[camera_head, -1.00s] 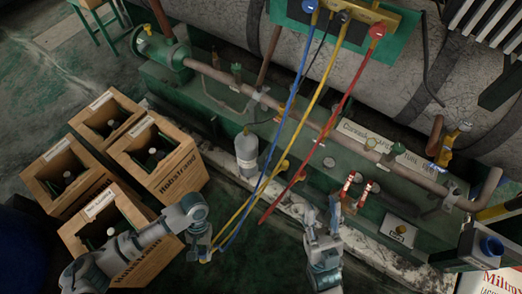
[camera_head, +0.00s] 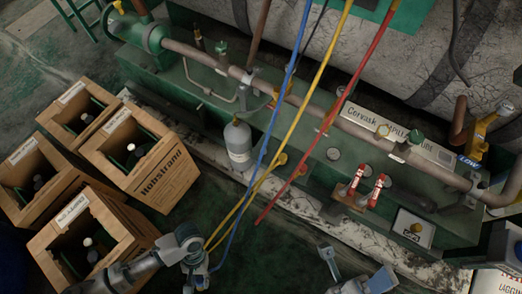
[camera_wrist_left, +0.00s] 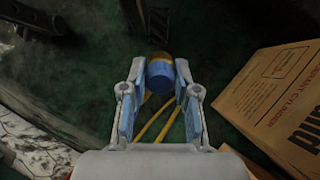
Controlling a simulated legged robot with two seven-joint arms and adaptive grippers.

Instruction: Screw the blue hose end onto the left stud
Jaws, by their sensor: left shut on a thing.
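The blue hose (camera_head: 263,160) hangs down from the top of the head view to my left gripper (camera_head: 198,272). In the left wrist view, the blue hose end (camera_wrist_left: 160,75), with a yellow-brass band, sits between the fingers of my left gripper (camera_wrist_left: 158,88), which is shut on it. Two red-handled fittings stand side by side on the green frame, a left one (camera_head: 356,182) and a right one (camera_head: 377,188). Which part is the left stud is too small to tell. My right gripper (camera_head: 356,275) is open and empty at the bottom, below these fittings.
A yellow hose (camera_head: 307,100) and a red hose (camera_head: 352,88) hang beside the blue one. Several wooden crates (camera_head: 150,185) stand at left. A grey cylinder (camera_head: 238,142) is by the green frame. A pipe (camera_head: 330,115) runs across behind the fittings.

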